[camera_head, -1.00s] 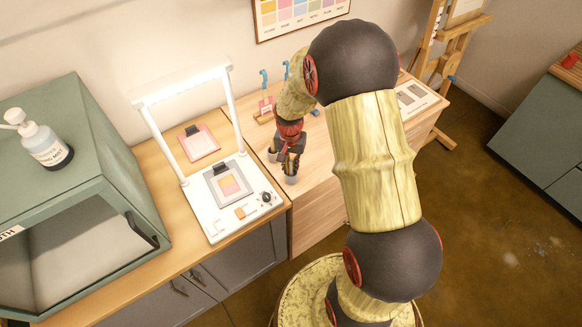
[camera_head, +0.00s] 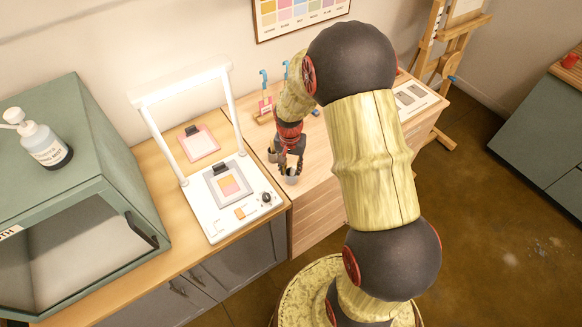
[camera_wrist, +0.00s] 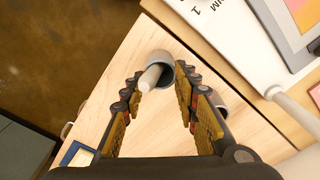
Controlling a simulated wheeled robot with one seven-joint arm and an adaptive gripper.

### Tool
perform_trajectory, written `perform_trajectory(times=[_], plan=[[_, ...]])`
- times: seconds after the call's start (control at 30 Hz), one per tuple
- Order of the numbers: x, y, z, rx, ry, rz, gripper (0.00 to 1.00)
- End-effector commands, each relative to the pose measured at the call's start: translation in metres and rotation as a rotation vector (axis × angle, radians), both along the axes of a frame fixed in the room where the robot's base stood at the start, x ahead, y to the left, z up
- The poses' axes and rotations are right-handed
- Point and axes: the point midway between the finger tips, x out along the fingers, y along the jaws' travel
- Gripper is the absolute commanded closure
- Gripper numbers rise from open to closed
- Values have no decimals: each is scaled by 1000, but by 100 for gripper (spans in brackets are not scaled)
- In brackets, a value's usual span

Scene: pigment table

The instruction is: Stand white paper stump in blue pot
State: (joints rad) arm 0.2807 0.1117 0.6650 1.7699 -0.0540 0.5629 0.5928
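The white paper stump (camera_wrist: 150,77) shows in the wrist view with one end inside the grey-blue pot (camera_wrist: 161,57), leaning against its rim. The pot stands on the wooden table and also shows in the head view (camera_head: 292,179). My gripper (camera_wrist: 160,76) is open, with its fingers spread apart on either side of the stump and a gap on both sides. In the head view my gripper (camera_head: 290,166) is just above the pot. The stump is too small to make out there.
A second pot (camera_head: 272,156) stands close by, partly hidden by a finger in the wrist view (camera_wrist: 222,111). Blue-topped tools (camera_head: 264,82) stand behind my gripper. A white light stand (camera_head: 236,205) is to the left. The tabletop in front is clear.

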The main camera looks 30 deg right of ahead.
Motion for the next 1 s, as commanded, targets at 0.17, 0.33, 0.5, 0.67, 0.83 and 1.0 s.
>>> perform_trajectory(times=[0.17, 0.33, 0.5, 0.67, 0.83, 1.0], plan=[[0, 0, 10, 0, -1, 0, 70], [1, 1, 39, -1, -5, 0, 70], [0, 2, 75, -1, -5, 0, 70], [-2, 4, 102, -1, -2, 0, 70], [-2, 4, 119, 0, -1, 0, 70], [-7, 13, 145, -8, -26, 42, 70]])
